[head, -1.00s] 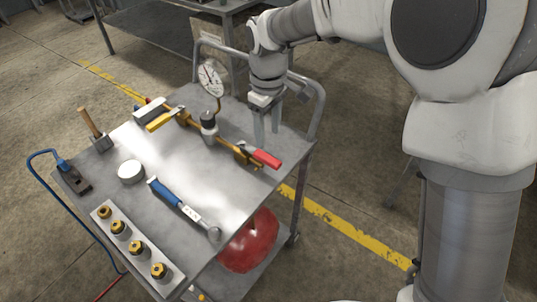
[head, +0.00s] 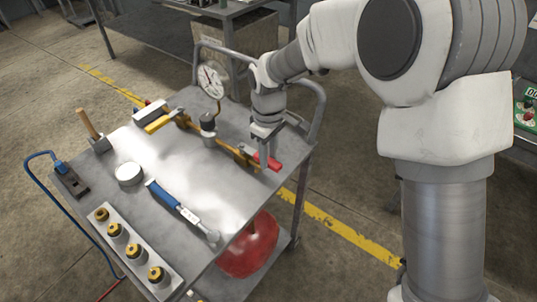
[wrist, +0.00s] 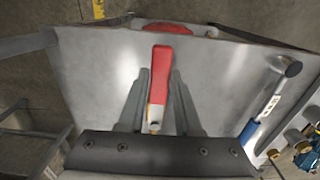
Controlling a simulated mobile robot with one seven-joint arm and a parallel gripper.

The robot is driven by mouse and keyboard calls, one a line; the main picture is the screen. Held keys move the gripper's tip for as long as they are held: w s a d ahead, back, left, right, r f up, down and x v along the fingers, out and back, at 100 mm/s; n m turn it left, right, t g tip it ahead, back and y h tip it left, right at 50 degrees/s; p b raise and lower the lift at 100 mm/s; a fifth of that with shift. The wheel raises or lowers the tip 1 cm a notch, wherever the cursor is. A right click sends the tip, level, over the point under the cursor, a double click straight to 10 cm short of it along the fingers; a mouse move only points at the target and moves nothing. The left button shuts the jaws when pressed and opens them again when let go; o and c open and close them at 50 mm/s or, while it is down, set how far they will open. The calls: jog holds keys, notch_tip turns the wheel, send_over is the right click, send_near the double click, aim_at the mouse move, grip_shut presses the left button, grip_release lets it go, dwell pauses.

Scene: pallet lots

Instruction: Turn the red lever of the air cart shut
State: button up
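The red lever (head: 275,164) sits at the right end of the brass pipe assembly (head: 233,151) on the cart top, roughly in line with the pipe. My gripper (head: 265,160) is over the lever, pointing down, and partly hides it in the head view. In the wrist view the red lever (wrist: 161,75) lies between the two grey fingers of my gripper (wrist: 160,90). A narrow gap shows on each side, so the gripper looks open around it. The valve body under the lever is mostly hidden.
The cart top (head: 165,165) also holds a pressure gauge (head: 211,81), a torque wrench (head: 180,207), a mallet (head: 92,130), a round white tin (head: 129,174) and a block of brass fittings (head: 130,245). The cart's handle rail (head: 318,110) rises behind my gripper. A red tank (head: 250,248) sits below.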

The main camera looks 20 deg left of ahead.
grip_shut()
dwell(1.1)
